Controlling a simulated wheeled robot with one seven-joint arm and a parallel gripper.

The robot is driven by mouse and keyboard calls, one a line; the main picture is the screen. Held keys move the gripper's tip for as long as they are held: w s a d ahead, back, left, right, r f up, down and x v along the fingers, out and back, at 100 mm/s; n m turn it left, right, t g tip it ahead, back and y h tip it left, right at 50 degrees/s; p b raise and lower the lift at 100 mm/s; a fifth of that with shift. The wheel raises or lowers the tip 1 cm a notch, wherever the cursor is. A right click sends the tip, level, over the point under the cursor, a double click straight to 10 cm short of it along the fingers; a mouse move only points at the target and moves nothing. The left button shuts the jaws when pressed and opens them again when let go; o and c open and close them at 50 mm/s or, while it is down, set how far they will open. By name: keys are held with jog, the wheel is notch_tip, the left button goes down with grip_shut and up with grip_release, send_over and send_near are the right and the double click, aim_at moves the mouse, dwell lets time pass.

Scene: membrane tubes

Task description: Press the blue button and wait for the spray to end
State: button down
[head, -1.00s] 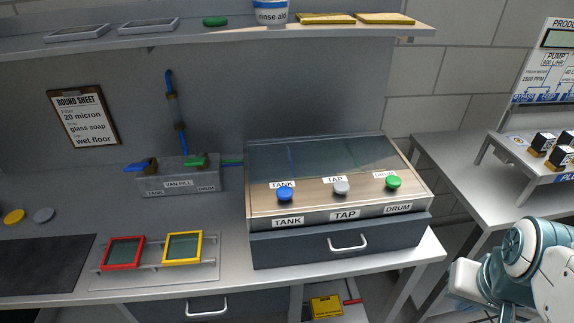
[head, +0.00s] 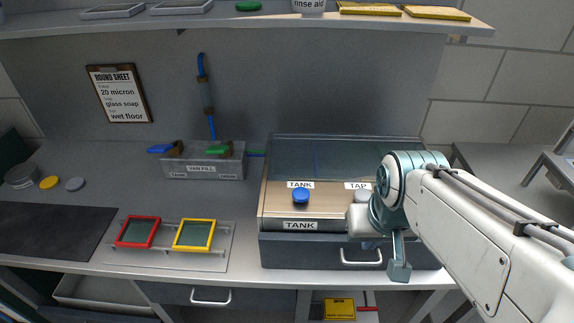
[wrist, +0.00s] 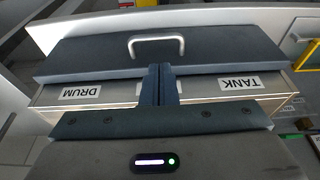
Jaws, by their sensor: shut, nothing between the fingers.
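The blue button (head: 301,196) stands up on the left of the control box (head: 278,207), between two TANK labels. My arm's end is over the right part of the box, to the right of the blue button and apart from it. It covers the drum end and part of the tap button (head: 362,196). In the wrist view my gripper (wrist: 160,71) is shut and empty, its fingers together in front of the box's label strip, between DRUM and TANK. The blue button does not show in the wrist view. No spray is visible.
A drawer with a handle (head: 361,257) is under the box. A rack with a red frame (head: 138,232) and a yellow frame (head: 194,235) is to the left. A van fill trough (head: 204,169) stands behind. A shelf (head: 230,24) runs above.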

jog(key=shift+s+d, duration=0.1)
notch_tip(320, 180, up, 13)
jog(key=n+t+h+p, duration=0.2)
jog(key=n+h+p, duration=0.7)
jog(key=n, duration=0.7)
send_over(296, 195)
jog(key=p, duration=0.1)
jog(key=y, duration=0.1)
jog(key=shift+f, duration=0.2)
jog(key=shift+f, duration=0.15)
notch_tip(296, 195, down, 8)
jog(key=b, duration=0.7)
jog(key=shift+f, duration=0.25)
